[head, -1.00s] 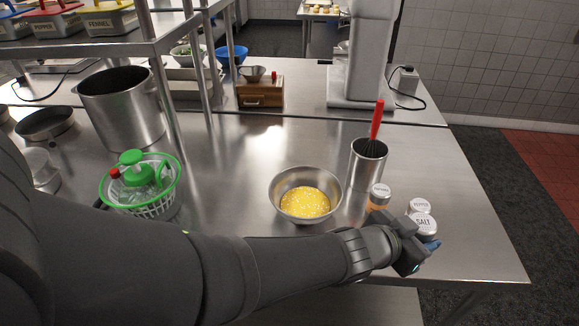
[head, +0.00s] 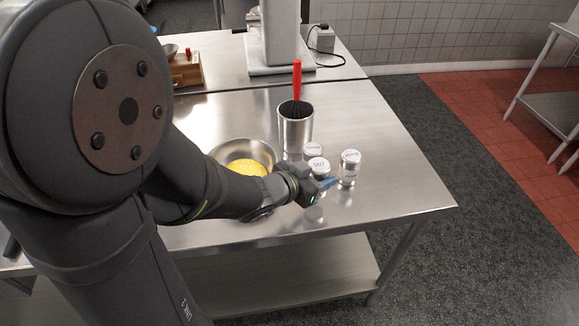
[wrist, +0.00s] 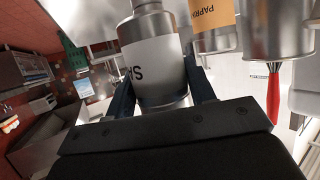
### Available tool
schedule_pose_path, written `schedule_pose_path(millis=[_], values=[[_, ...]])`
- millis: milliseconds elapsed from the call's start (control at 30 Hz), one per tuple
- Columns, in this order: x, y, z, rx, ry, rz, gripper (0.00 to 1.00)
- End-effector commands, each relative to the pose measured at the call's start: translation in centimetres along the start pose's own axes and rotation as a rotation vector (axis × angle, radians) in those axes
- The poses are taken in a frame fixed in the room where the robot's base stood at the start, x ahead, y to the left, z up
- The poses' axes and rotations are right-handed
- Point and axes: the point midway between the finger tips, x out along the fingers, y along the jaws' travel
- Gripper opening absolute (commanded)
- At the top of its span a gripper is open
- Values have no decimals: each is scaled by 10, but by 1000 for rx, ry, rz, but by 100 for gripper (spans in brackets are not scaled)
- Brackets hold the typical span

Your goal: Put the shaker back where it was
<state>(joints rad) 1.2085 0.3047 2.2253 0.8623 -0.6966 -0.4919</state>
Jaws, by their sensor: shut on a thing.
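A salt shaker with a silver lid marked SALT (head: 318,164) is near the right end of the steel table, upright as far as I can tell. My gripper (head: 323,184) is shut on it; the blue fingers are at its near side in the head view. In the wrist view the salt shaker (wrist: 153,65), its white label partly readable as SA, sits between both fingers. I cannot tell whether its base touches the table. Another shaker (head: 313,148) is close behind it. The wrist view shows a paprika shaker (wrist: 213,18) with an orange label beside it.
A third shaker (head: 349,168) stands just right of the salt. A steel canister (head: 295,132) with a red-handled whisk (head: 297,80) stands behind. A bowl of yellow mixture (head: 247,165) is to the left, partly behind my arm. The table's right end (head: 405,185) is bare.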

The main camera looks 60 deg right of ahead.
Motion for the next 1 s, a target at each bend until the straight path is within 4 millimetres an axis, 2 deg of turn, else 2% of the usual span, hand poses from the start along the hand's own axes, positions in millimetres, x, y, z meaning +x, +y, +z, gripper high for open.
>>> schedule_pose_path(millis=[167, 433, 933, 967, 1000], values=[[4, -3, 7, -2, -2, 1, 22], [15, -3, 34, -2, -2, 1, 22], [18, -3, 42, -1, -1, -1, 22], [18, -3, 42, 0, -1, -1, 54], [18, -3, 41, 0, 0, -1, 61]])
